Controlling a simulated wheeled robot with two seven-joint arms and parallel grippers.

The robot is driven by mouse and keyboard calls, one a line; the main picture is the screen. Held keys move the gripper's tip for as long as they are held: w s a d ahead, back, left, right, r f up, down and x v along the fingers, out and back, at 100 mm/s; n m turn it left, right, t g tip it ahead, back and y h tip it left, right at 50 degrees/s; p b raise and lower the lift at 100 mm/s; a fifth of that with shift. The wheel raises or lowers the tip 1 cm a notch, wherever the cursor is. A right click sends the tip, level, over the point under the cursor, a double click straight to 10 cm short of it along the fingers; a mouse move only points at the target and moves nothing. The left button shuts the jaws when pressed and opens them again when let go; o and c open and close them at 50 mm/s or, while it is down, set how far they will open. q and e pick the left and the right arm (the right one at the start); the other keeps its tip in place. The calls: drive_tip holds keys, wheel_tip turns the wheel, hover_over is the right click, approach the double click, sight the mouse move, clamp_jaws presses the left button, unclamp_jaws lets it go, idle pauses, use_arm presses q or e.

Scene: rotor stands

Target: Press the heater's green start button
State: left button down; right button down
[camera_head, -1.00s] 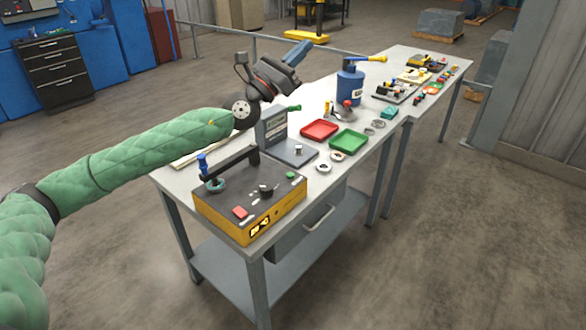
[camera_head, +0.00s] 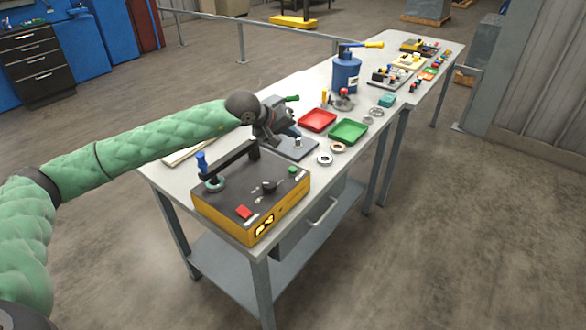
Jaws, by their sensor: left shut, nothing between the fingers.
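The heater (camera_head: 232,198) is a yellow box with a dark top near the front end of the bench. Its green start button (camera_head: 293,170) sits at the back right corner of the top and is in plain sight. A red button (camera_head: 244,212) is at the front and a black knob (camera_head: 269,186) lies between them. A dark bar with a ring and a blue handle (camera_head: 202,161) stands on its left side. My left gripper (camera_head: 292,135) is shut and empty, above and beyond the green button, apart from it and tilted downward to the right. My right gripper is out of view.
A grey plate with a post (camera_head: 297,151) lies just behind the heater, partly hidden by my gripper. A red tray (camera_head: 318,121), a green tray (camera_head: 348,131) and several rings lie beyond. A blue canister (camera_head: 346,73) stands farther back.

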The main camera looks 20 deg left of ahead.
sight(290, 170)
use_arm(q)
drive_tip(key=shift+s+a+f+m+g+y, duration=0.15)
drive_tip(key=shift+a+f+m, duration=0.15)
drive_tip(key=shift+m, duration=0.3)
drive_tip(key=shift+s+a+f+m+g+y, duration=0.15)
drive_tip(key=shift+f+m, duration=0.1)
drive_tip(key=shift+m, duration=0.35)
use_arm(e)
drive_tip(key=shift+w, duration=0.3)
use_arm(q)
drive_tip(key=shift+f, duration=0.1)
